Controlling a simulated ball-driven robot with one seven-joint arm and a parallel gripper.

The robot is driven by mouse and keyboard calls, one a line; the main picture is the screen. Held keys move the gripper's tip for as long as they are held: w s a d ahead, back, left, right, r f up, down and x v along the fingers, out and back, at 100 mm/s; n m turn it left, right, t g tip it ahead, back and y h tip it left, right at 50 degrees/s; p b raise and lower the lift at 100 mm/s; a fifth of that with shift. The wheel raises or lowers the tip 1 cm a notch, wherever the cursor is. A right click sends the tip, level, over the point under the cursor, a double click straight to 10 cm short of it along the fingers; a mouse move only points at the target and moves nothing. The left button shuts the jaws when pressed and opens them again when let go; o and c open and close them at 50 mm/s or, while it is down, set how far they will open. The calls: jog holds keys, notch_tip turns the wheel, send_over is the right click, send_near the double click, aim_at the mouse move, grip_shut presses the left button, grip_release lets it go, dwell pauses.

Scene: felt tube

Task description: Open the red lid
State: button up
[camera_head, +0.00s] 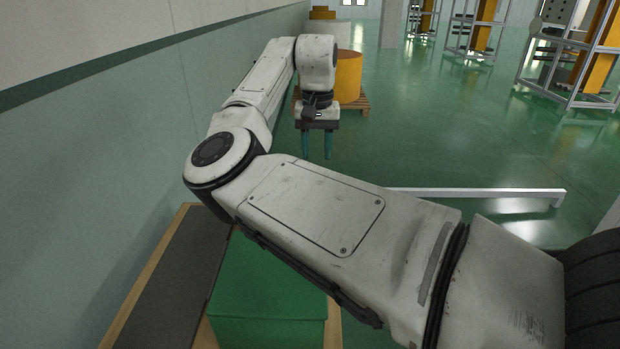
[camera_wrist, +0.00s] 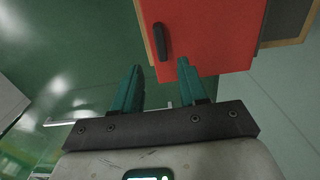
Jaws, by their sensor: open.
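The red lid (camera_wrist: 205,38) is a flat red panel in the upper right of the wrist view, cut off by the top edge. A short black handle (camera_wrist: 160,42) sits near its left edge. My gripper (camera_wrist: 160,66) is open and empty, with two green fingers. In the picture, the right fingertip overlaps the lid's lower edge and the left one lies left of it. The handle appears just beyond the gap between the tips, apart from both. The head view shows my gripper (camera_head: 317,150) pointing down; no red lid is visible there.
A green box (camera_head: 268,292) and a dark grey, wood-edged surface (camera_head: 175,275) lie at the bottom of the head view, partly behind my arm. A wall (camera_head: 90,170) runs along the left. A white beam (camera_head: 480,193) lies on the right. Green floor (camera_head: 440,130) is open beyond.

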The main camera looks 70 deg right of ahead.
notch_tip(320, 180, down, 9)
jog(key=shift+f+p, duration=0.1)
jog(key=shift+p, duration=0.35)
grip_shut()
dwell(0.6)
